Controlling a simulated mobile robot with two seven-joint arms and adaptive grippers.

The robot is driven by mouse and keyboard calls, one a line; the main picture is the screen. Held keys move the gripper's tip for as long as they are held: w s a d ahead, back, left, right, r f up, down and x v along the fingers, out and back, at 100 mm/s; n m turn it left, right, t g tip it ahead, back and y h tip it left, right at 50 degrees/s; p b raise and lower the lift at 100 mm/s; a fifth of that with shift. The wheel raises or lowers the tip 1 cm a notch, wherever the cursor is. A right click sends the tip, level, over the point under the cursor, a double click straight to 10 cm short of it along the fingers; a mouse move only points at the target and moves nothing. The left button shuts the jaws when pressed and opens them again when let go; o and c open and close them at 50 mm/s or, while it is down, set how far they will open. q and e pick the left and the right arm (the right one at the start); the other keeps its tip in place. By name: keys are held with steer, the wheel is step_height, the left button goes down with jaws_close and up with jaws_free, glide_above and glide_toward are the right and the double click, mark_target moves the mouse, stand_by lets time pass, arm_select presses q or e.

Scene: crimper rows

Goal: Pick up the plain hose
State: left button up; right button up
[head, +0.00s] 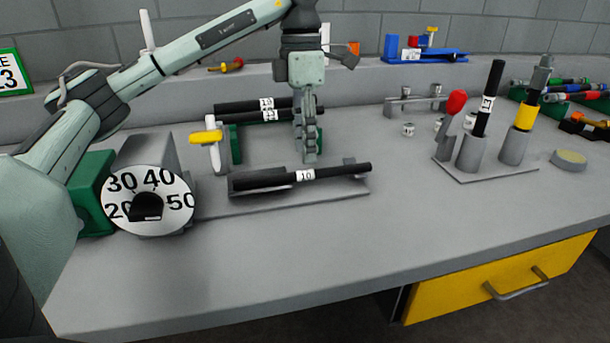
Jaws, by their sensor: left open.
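A black hose with a white band marked 10 (340,173) lies along a grey cradle plate (340,190) at the middle of the bench. Two more black hoses (240,107) with white number bands lie behind it, near a green support. Another black hose (494,82) stands upright in a grey cup on the right. I cannot tell from the labels which one is called plain. My left gripper (310,158) points down, open, seen edge-on, just behind or above the hose marked 10; contact is unclear. My right gripper is out of view.
A dial (148,200) with numbers sits at the left on a green and grey machine. A red-knobbed lever (455,104) and a cup holding a yellow-banded piece (525,116) stand at right. A blue tray (425,54) is at the back. The front bench is clear.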

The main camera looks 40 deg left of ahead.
mark_target(305, 176)
arm_select(q)
steer(key=shift+s+d+f, duration=0.15)
steer(key=shift+f, duration=0.85)
steer(key=shift+s+d+f, duration=0.15)
steer(key=shift+f, duration=0.8)
jaws_close()
